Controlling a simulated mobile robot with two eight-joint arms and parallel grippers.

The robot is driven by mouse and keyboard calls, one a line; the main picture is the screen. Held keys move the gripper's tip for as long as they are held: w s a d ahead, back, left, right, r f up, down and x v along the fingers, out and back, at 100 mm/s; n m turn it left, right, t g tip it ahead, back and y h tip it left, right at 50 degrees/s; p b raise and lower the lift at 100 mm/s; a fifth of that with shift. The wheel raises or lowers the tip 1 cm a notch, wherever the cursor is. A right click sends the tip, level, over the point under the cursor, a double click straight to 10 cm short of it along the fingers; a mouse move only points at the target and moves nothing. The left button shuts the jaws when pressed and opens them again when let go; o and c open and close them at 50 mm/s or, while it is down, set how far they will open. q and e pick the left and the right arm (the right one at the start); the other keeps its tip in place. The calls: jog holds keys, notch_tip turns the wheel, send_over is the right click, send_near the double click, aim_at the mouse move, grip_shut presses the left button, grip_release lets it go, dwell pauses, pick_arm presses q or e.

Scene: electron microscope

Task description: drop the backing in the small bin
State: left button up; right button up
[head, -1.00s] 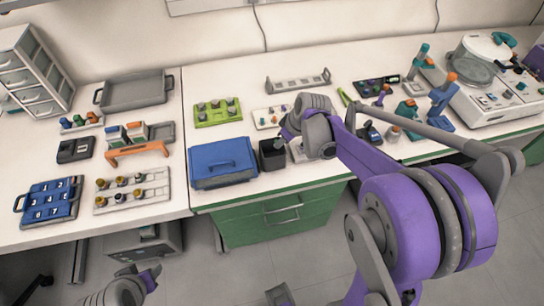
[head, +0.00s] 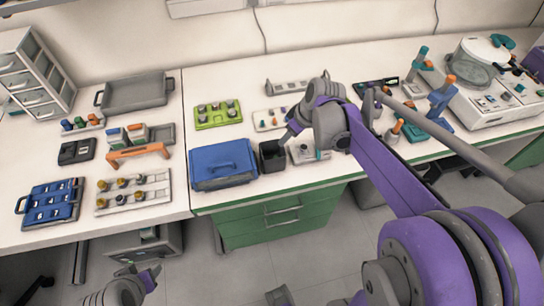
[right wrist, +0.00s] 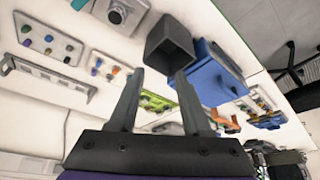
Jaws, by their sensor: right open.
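The small bin (head: 272,156), a dark grey square cup, stands near the bench's front edge beside the blue box. In the right wrist view the bin (right wrist: 170,42) shows just beyond the fingertips. My right gripper (right wrist: 160,73) is open, with nothing visible between its fingers. In the head view the right gripper (head: 290,136) is just above and right of the bin. I cannot make out the backing in either view; the bin's inside is too dark to read. My left gripper (head: 140,272) is low at the left, below the bench, its jaw opening unclear.
The blue lidded box (head: 222,163) stands close left of the bin. A green rack (head: 218,112) and a white rack (head: 270,118) stand behind. The microscope unit (head: 490,85) is far right.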

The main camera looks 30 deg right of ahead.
jog(key=v, duration=0.4)
jog(key=shift+r, duration=0.1)
jog(key=s+a+f+m+t+h+p, duration=0.1)
jog(key=s+a+f+m, duration=0.3)
jog(key=s+a, duration=0.8)
jog(key=s+f, duration=0.1)
jog(key=s, duration=0.2)
jog(key=shift+s+f, duration=0.15)
jog(key=shift+s, duration=0.25)
jog(key=shift+a, duration=0.15)
